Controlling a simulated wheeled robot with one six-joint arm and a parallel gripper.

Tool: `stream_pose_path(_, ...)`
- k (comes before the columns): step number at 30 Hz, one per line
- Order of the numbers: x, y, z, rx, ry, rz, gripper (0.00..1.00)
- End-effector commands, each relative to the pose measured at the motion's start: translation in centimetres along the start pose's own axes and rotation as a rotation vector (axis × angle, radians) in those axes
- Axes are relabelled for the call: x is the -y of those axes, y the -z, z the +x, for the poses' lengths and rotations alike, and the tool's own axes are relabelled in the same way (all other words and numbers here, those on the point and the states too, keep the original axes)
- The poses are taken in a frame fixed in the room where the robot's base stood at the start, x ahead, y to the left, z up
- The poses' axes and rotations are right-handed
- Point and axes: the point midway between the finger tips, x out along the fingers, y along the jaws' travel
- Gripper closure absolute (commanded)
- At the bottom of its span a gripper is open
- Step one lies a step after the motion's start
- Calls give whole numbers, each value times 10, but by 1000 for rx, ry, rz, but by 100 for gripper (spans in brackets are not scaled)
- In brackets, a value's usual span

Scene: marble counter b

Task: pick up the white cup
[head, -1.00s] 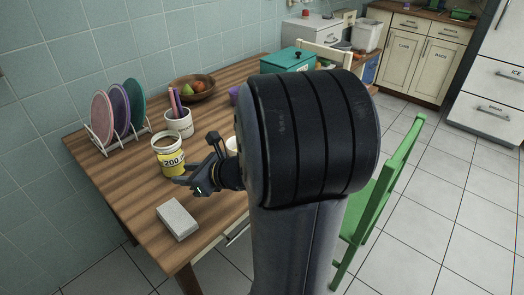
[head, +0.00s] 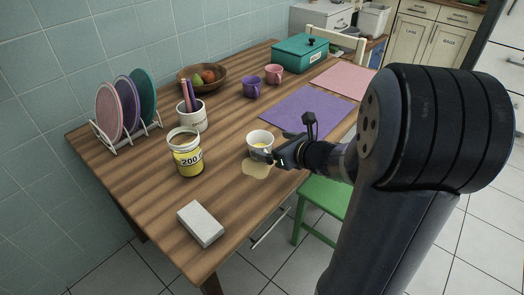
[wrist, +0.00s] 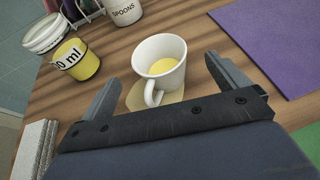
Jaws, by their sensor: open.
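The white cup (head: 259,143) stands upright on the wooden table in the head view, with yellow liquid inside. A tan spill (head: 256,168) lies on the table beside and under it. In the wrist view the cup (wrist: 161,62) is just ahead of my gripper, its handle toward the gripper. My gripper (head: 275,157) is open and empty at the cup's right front side. In the wrist view its two fingers (wrist: 166,80) stand to the left and right of the cup, apart from it as far as I can tell.
A grey-white block (head: 200,224) lies at the front. Purple mug (head: 251,87), pink mug (head: 273,74) and purple mat (head: 300,108) are behind. A green chair (head: 322,196) is at right.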

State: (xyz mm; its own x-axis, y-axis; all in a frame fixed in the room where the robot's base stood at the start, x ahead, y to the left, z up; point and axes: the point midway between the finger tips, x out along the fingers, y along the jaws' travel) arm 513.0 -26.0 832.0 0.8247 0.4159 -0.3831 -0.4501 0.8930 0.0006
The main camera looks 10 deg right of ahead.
Motion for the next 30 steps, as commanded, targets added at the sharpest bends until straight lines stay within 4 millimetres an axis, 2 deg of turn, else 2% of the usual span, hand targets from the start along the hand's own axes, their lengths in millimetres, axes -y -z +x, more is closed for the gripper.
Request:
stream_pose_path(5,0,0,13,0,-2,-1,5)
stream_pose_path(13,-1,0,52,-1,-2,0,5)
stream_pose_path(17,0,-2,59,0,0,-1,5)
stream_pose_path(23,0,-2,59,0,0,-1,5)
stream_pose_path(30,0,-2,59,0,1,0,25)
